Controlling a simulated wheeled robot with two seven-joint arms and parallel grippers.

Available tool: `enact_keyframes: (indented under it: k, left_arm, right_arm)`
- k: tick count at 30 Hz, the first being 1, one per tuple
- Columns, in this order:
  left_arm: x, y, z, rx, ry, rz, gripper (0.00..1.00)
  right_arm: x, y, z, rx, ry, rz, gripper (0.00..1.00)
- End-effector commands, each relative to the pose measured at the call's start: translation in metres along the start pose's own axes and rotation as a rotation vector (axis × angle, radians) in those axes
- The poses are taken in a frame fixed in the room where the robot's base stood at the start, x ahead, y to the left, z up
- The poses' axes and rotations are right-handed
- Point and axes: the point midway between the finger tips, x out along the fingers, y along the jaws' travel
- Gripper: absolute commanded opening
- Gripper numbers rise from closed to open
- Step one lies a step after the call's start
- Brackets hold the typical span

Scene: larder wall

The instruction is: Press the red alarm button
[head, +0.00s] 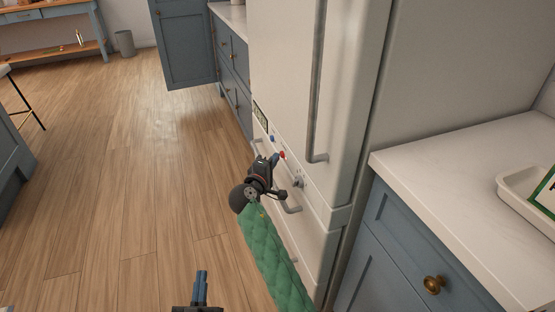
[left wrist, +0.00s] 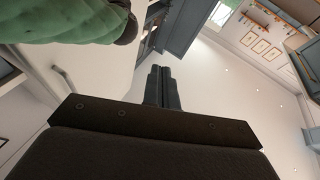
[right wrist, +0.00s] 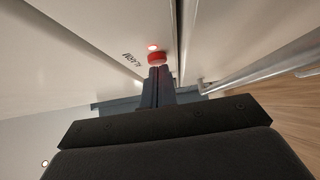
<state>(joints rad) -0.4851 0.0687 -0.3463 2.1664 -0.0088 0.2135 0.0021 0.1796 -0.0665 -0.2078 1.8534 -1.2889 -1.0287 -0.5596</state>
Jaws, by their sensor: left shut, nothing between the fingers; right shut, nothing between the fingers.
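The red alarm button (head: 282,155) is on a strip across the front of the tall white fridge-like unit. It also shows in the right wrist view (right wrist: 157,58), beside an ALARM label, with a small lit red spot above it. My right gripper (head: 276,158) is shut and empty, its fingertips right at the button. In the right wrist view the fingertips overlap the button's near edge; I cannot tell whether they touch or press it. My left gripper (head: 201,273) is shut and empty, low over the floor and away from the unit.
The strip also carries a blue button (head: 272,138), a small display (head: 260,114) and a grey knob (head: 298,182). A long vertical handle (head: 318,80) and drawer handles (head: 291,208) stick out nearby. A white counter (head: 470,170) stands at right. The wood floor at left is clear.

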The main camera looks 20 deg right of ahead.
Motion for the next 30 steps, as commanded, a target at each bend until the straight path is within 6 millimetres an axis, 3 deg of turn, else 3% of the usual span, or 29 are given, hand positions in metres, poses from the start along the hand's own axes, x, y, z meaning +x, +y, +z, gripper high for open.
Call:
enact_keyframes:
  k: [13, 16, 21, 25, 30]
  left_arm:
    - [-0.003, 0.000, 0.007, -0.002, -0.023, 0.000, 0.00]
    - [-0.015, 0.001, 0.042, -0.011, -0.128, -0.006, 0.00]
    - [-0.034, -0.001, 0.083, -0.026, -0.270, -0.014, 0.00]
    - [-0.045, -0.002, 0.105, -0.033, -0.344, -0.018, 0.00]
    - [-0.051, -0.002, 0.115, -0.037, -0.380, -0.020, 0.00]
  right_arm:
    - [0.001, 0.001, 0.002, 0.000, -0.001, 0.000, 0.00]
    - [0.004, 0.001, 0.004, 0.000, -0.001, 0.000, 0.00]
    - [0.010, 0.001, 0.010, 0.000, -0.002, -0.001, 0.00]
    - [0.013, 0.001, 0.013, 0.000, -0.002, 0.001, 0.00]
    - [0.015, 0.001, 0.015, 0.000, -0.004, 0.002, 0.00]
